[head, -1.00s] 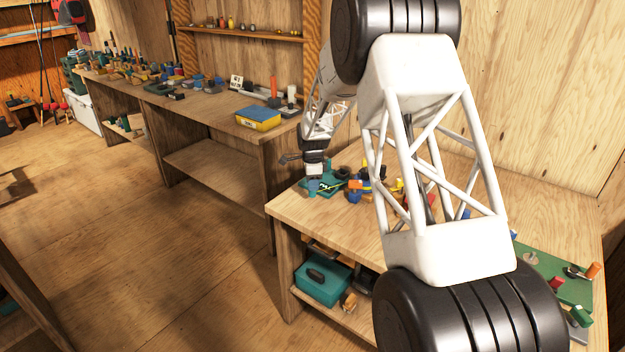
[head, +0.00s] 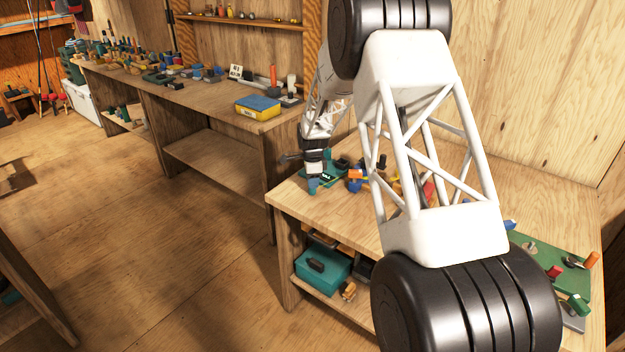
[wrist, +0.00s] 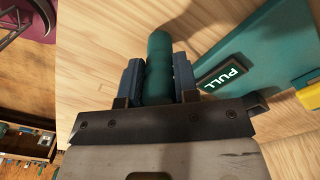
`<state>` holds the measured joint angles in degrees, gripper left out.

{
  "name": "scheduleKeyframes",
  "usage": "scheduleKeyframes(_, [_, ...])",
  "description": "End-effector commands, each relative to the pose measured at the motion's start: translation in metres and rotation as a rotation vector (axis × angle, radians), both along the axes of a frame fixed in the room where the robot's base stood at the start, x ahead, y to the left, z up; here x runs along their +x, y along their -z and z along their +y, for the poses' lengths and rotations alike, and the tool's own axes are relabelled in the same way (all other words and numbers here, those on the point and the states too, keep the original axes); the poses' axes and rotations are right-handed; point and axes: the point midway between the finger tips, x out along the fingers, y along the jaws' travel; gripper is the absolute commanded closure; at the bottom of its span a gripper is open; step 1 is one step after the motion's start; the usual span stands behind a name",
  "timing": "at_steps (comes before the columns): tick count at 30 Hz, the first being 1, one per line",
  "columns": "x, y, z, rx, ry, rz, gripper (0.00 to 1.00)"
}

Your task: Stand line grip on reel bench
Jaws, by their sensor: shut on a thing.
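A teal-green ribbed cylinder, which appears to be the line grip (wrist: 158,52), is between the two blue fingers of my gripper (wrist: 157,82) in the wrist view. The fingers are shut on its sides. In the head view my gripper (head: 313,184) is low over the left end of the plywood bench (head: 288,200). The grip is too small there to make out clearly. Whether its lower end touches the bench top cannot be told. A teal piece with a "PULL" label (wrist: 224,73) lies to the right of the grip in the wrist view.
Blue, orange and dark tackle (head: 356,178) stands just right of my gripper. A green mat (head: 555,262) with small parts lies at the bench's right end. A teal box (head: 322,266) is on the shelf below. Another bench (head: 215,105) with a yellow-blue box (head: 258,107) stands behind.

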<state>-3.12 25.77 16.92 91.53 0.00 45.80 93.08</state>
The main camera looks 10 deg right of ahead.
Motion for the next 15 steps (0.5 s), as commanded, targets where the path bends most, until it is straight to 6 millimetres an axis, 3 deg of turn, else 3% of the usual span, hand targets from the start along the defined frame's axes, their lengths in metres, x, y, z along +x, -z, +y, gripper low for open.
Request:
scheduleKeyframes(7, [0.0001, 0.0000, 0.0000, 0.000, 0.000, 0.000, 1.00])
scheduleKeyframes(8, [0.0001, 0.0000, 0.0000, 0.000, 0.000, 0.000, 0.69])
scheduleKeyframes(13, [0.0001, 0.0000, 0.0000, 0.000, 0.000, 0.000, 0.43])
scheduleKeyframes(15, [0.0001, 0.0000, 0.0000, 0.000, 0.000, 0.000, 0.42])
